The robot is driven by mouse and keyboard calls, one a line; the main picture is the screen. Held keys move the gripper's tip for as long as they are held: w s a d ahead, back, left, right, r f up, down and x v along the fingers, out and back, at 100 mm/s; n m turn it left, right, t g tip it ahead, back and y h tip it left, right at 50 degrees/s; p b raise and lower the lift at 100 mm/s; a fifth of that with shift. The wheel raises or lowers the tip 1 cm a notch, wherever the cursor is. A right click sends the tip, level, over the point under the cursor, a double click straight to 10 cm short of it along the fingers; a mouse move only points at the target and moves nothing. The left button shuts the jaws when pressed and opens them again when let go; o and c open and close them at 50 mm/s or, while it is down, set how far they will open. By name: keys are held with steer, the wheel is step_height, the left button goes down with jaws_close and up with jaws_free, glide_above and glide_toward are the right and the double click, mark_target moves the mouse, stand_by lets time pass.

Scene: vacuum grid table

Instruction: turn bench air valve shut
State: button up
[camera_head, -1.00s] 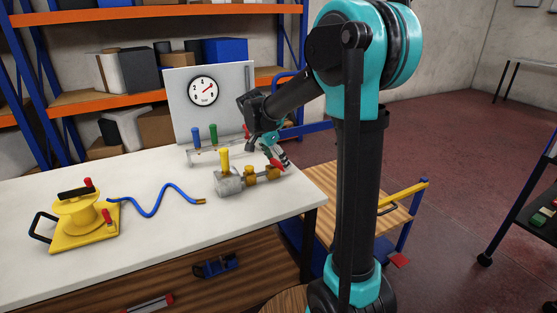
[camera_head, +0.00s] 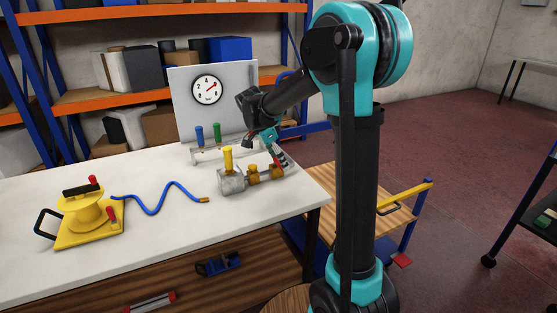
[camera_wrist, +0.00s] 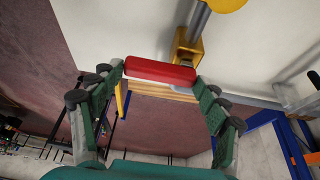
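The red valve handle (camera_head: 277,163) is at the right end of the metal and brass fitting (camera_head: 252,174) on the bench, partly hidden by my gripper (camera_head: 277,153). In the wrist view, the red handle (camera_wrist: 160,71) lies crosswise between the fingertips of my gripper (camera_wrist: 160,76). Its ends come close to both green fingers, and I cannot tell whether they touch. The fingers are spread wide. A brass part and grey pipe (camera_wrist: 190,42) run away behind the handle. A yellow handle (camera_head: 228,159) stands upright at the fitting's left end.
Behind the fitting stand a gauge panel (camera_head: 240,103) and a rail with a blue handle (camera_head: 199,134) and a green handle (camera_head: 217,132). A blue hose (camera_head: 150,210) and a yellow device (camera_head: 83,219) lie to the left. The bench front (camera_head: 200,228) is clear.

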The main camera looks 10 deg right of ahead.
steer(key=o, duration=0.4)
steer(key=shift+o, duration=0.2)
steer(key=v, duration=1.2)
steer(key=s+d+f+n, duration=0.2)
steer(key=s+f, duration=0.1)
steer(key=s+d+f+n+y, duration=0.1)
steer(key=s+d+f+n, duration=0.1)
steer(key=s+d+f, duration=0.1)
steer(key=s+d+f+n+y, duration=0.1)
steer(key=s+d+f+n, duration=0.2)
steer(key=s+f, duration=0.1)
steer(key=shift+s+f+t, duration=0.35)
steer(key=shift+f+t, duration=0.05)
steer(key=shift+f, duration=0.3)
steer(key=s+d+f+n+t+y, duration=0.2)
steer(key=s+f+n, duration=0.5)
steer(key=s+f, duration=0.4)
steer(key=s+d, duration=0.1)
steer(key=s, duration=0.2)
steer(key=shift+f+n, duration=0.2)
steer(key=shift+n, duration=0.1)
